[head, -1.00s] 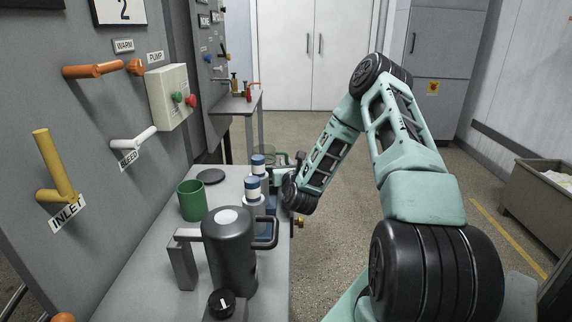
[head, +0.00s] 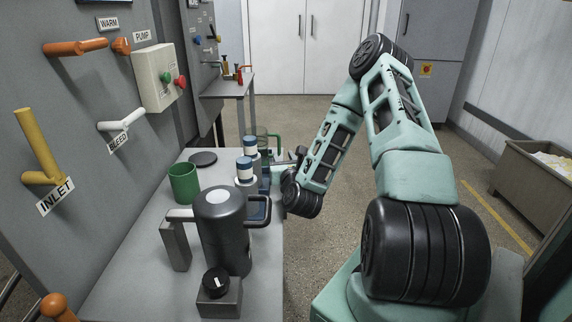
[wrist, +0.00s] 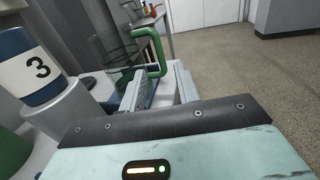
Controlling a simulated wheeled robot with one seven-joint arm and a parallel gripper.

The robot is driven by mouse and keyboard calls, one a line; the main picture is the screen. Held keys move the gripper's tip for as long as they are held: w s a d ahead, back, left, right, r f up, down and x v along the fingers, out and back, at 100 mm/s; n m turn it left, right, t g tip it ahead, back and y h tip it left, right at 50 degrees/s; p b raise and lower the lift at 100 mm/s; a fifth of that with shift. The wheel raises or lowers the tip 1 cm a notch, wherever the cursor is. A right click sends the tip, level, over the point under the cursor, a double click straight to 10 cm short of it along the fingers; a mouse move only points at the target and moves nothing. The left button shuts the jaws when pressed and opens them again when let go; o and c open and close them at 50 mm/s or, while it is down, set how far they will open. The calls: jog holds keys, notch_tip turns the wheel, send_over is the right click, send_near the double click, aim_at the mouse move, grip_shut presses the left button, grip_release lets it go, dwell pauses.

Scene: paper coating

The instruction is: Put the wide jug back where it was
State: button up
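A clear glass jug (wrist: 118,55) with a green handle (wrist: 155,48) stands at the far end of the bench, just beyond my gripper. In the head view its green handle (head: 273,138) shows beside the gripper, and my arm partly hides that spot. My gripper (wrist: 160,88) has its two fingers apart near the lower end of the green handle; I cannot tell whether they touch it. A dark grey jug (head: 222,235) with a black loop handle stands nearer on the bench. I cannot tell from its shape alone which one is the wide jug.
Blue-and-white containers, one marked 3 (wrist: 38,68), stand close left of my gripper. A green cup (head: 184,183), a black disc (head: 203,158) and a grey block with a black knob (head: 218,295) are on the bench (head: 130,265). Wall levers overhang its left side.

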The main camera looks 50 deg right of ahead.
jog(key=shift+v, duration=1.55)
